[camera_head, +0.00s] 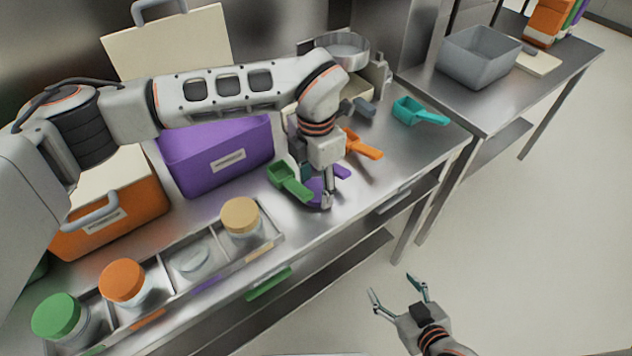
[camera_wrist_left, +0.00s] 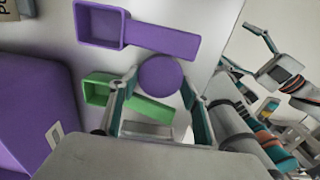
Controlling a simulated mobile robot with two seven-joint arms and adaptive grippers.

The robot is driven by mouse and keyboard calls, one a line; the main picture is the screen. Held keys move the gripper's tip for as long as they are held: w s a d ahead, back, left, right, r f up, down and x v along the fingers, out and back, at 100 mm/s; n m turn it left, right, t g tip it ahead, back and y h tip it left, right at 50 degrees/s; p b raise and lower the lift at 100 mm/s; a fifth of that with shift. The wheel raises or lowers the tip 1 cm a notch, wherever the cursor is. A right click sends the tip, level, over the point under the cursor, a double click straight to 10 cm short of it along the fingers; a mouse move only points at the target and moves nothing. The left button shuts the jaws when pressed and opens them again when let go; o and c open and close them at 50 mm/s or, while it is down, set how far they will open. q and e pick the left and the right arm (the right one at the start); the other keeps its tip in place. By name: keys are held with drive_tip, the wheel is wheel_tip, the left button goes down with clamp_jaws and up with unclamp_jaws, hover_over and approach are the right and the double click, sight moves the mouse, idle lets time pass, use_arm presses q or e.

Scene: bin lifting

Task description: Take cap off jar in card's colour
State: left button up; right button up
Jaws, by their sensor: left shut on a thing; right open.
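My left gripper (camera_head: 324,198) is shut on a purple cap (camera_wrist_left: 160,77), low over the counter's front part. I cannot tell whether the cap touches the counter. A jar without a cap (camera_head: 193,259) stands in a tray (camera_head: 262,251), in the compartment with a purple label. Jars with a green cap (camera_head: 57,315), an orange cap (camera_head: 122,280) and a tan cap (camera_head: 240,215) stand in the other compartments. My right gripper (camera_head: 392,287) is open and empty, over the floor in front of the counter. I cannot clearly make out a card.
A green scoop (camera_head: 289,182), a purple scoop (camera_wrist_left: 150,33), an orange scoop (camera_head: 362,146) and a teal scoop (camera_head: 415,112) lie on the counter around my left gripper. A purple bin (camera_head: 215,158) and an orange bin (camera_head: 110,215) stand behind the tray. A grey tub (camera_head: 478,57) stands on the right-hand table.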

sight(316, 190)
use_arm(q)
drive_tip(key=shift+f, duration=0.2)
drive_tip(key=o, duration=1.2)
drive_tip(key=shift+r, duration=0.1)
wheel_tip(316, 190, up, 12)
drive_tip(key=b, duration=0.1)
drive_tip(key=shift+r, duration=0.15)
